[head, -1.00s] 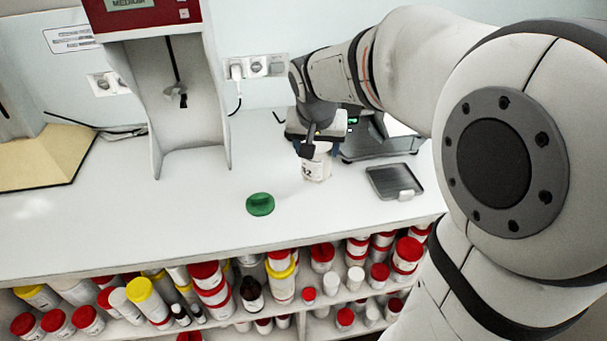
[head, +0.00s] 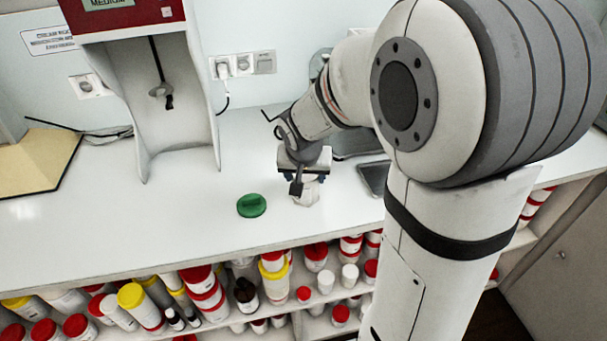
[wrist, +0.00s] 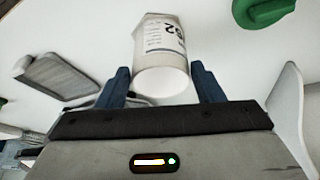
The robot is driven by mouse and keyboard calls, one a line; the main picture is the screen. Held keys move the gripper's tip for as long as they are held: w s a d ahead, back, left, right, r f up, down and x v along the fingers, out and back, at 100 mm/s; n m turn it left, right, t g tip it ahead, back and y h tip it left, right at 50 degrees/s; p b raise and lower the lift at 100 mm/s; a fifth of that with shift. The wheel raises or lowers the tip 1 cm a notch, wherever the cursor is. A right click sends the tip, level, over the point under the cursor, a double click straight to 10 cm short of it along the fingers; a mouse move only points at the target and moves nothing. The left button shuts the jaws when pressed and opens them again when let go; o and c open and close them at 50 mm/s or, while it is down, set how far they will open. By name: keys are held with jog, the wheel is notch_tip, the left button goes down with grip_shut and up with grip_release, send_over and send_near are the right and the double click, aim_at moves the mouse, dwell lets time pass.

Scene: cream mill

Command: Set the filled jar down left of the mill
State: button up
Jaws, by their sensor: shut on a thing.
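The white jar (head: 307,194) with a printed label is between the fingers of my gripper (head: 302,183), low over the counter. In the wrist view the jar (wrist: 163,55) sits between the two blue fingertips of my gripper (wrist: 160,85), its label partly readable. I cannot tell whether the jar touches the counter. What the jar contains is hidden. The mill (head: 165,110), with a red top panel and grey-white housing, stands at the back left of the counter, to the left of my gripper.
A green lid (head: 251,205) lies on the counter left of the jar. A dark flat tray (head: 374,178) is to the right. A tan board (head: 38,160) lies left of the mill, with free counter between them. Shelves of red- and yellow-capped containers (head: 205,290) are below.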

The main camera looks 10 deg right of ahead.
jog(key=shift+f+b, duration=0.2)
jog(key=shift+b, duration=0.1)
jog(key=o, duration=1.2)
jog(key=shift+r, duration=0.15)
jog(key=v, duration=1.2)
jog(key=s+f+n, duration=0.1)
jog(key=s, duration=0.4)
jog(key=s+d+f+n+g+y, duration=0.1)
jog(key=s+f, duration=0.1)
jog(key=s, duration=0.3)
jog(key=s+f+n, duration=0.1)
jog(key=s, duration=0.4)
jog(key=shift+s+d+f+n, duration=0.1)
jog(key=shift+d+f+n, duration=0.2)
jog(key=shift+d+f, duration=0.1)
